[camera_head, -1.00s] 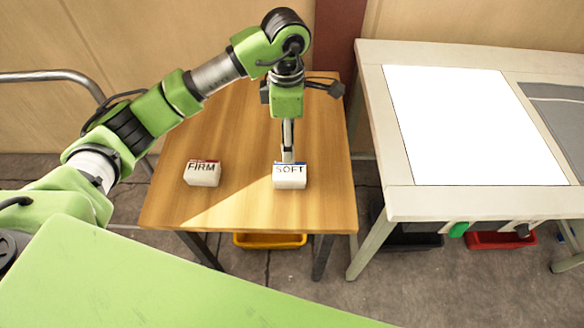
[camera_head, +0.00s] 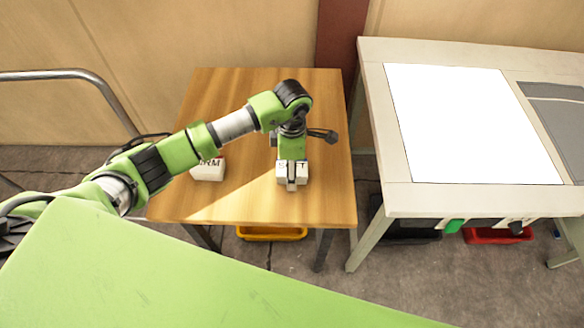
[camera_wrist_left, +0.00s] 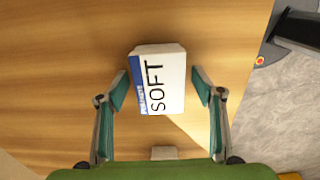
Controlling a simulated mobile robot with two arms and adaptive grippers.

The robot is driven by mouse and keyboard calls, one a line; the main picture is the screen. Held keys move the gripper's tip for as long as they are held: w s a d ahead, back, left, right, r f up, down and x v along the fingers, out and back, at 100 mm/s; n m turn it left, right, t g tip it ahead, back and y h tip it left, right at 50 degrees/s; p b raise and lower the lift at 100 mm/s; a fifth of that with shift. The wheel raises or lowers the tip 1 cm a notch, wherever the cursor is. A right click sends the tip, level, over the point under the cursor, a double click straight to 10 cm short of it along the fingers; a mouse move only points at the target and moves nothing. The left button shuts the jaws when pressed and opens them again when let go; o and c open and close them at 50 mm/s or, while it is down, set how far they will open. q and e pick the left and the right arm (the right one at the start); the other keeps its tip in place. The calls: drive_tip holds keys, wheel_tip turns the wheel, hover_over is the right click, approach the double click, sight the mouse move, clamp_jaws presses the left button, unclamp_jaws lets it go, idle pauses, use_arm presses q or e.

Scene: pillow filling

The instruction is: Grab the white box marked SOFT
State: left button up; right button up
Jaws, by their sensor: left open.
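The white box marked SOFT (camera_head: 283,178) stands on the wooden table, with a blue strip along one edge of its label. My left gripper (camera_head: 291,186) is lowered over it and hides the middle of its lettering. In the left wrist view the SOFT box (camera_wrist_left: 160,84) lies between the two open fingers (camera_wrist_left: 160,92), with a gap on each side. The white box marked FIRM (camera_head: 208,171) is to the left on the same table, partly hidden by my left arm. My right gripper is not in view.
The wooden table (camera_head: 240,100) has free room behind and in front of the boxes. A workbench (camera_head: 400,200) with a white sheet (camera_head: 465,120) stands at the right. A yellow bin (camera_head: 270,233) and a red bin (camera_head: 497,235) are low down beneath.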

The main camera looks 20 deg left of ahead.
use_arm(q)
drive_tip(key=shift+f, duration=0.2)
drive_tip(key=c, duration=1.2)
